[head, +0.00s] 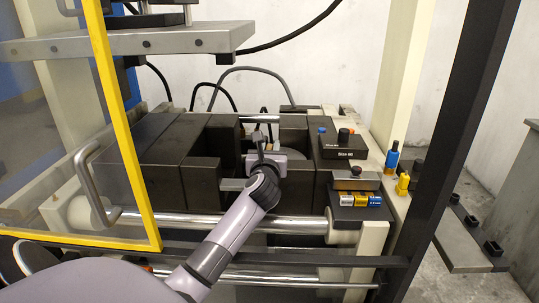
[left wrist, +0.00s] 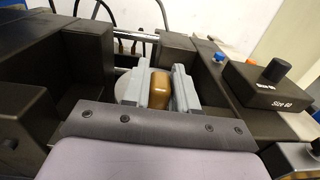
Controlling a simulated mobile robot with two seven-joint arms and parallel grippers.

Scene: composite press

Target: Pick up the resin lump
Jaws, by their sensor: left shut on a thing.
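The resin lump (left wrist: 160,88) is an amber-brown block with rounded edges, seen in the left wrist view between the two grey fingers. My left gripper (left wrist: 159,86) is shut on it. In the head view my left gripper (head: 264,153) is inside the gap between the dark blocks of the press, and it hides the lump there. Whether the lump touches the surface below it cannot be told. My right gripper is not in view.
Dark blocks (head: 163,150) flank the gap on the left. A black box marked "Size 60" (head: 343,147) with a knob stands right of it. Small cylinders (head: 360,201) lie at the front right. A yellow-framed door (head: 122,130) and steel bar (head: 190,222) are close to my arm.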

